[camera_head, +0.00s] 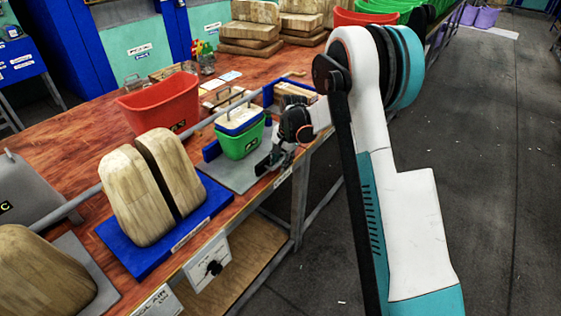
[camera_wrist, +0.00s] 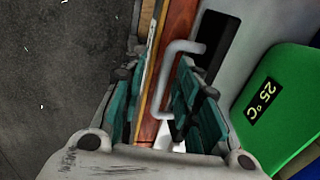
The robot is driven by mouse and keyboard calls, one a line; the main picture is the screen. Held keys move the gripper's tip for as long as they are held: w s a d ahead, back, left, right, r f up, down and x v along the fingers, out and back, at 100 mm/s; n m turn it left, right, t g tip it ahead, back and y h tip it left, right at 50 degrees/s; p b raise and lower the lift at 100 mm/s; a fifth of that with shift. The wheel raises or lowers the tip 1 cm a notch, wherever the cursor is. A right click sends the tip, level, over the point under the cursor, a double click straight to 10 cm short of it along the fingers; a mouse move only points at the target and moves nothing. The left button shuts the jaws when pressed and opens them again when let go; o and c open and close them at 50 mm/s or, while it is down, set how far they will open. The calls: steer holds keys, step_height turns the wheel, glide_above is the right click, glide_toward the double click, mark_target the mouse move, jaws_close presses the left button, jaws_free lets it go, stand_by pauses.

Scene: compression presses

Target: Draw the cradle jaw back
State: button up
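My gripper (camera_head: 268,163) is low at the bench's front edge, beside a grey plate (camera_head: 232,178) that carries a green tub (camera_head: 240,145). In the wrist view my gripper (camera_wrist: 160,88) has its two dark green fingers apart. A bent grey handle (camera_wrist: 178,48) reaches between them, nearer the right finger; I cannot tell whether it touches. The handle stands by a dark slot in a grey surface. Its lower end is partly hidden by the right finger. Blue upright walls (camera_head: 211,150) stand beside the tub. I cannot make out clearly which part is the cradle jaw.
The green tub, marked 25 °C in the wrist view (camera_wrist: 275,95), is close on the right. A wooden block pair on a blue base (camera_head: 145,258) and a red tub (camera_head: 160,105) stand to the left. Open floor (camera_head: 480,150) lies right of the bench.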

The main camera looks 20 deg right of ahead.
steer(key=shift+r, duration=0.1)
step_height(320, 180, up, 12)
steer(key=s+d, duration=0.1)
steer(key=s, duration=0.1)
steer(key=shift+d+f, duration=0.2)
stand_by(0.4)
steer(key=s+a+r+n+t, duration=0.1)
steer(key=s+a+r+n, duration=0.1)
steer(key=s+r, duration=0.55)
steer(key=s+a+r+n+t, duration=0.1)
steer(key=s+a+r+n, duration=0.15)
steer(key=s+r, duration=0.45)
steer(key=s+f+n+t, duration=0.1)
steer(key=s+n, duration=0.2)
steer(key=s, duration=0.8)
steer(key=s+f+n+t+h, duration=0.1)
steer(key=s+n+t, duration=0.1)
steer(key=s, duration=0.9)
steer(key=shift+a+f+n, duration=0.3)
steer(key=shift+a+n, duration=0.15)
steer(key=shift+n, duration=0.2)
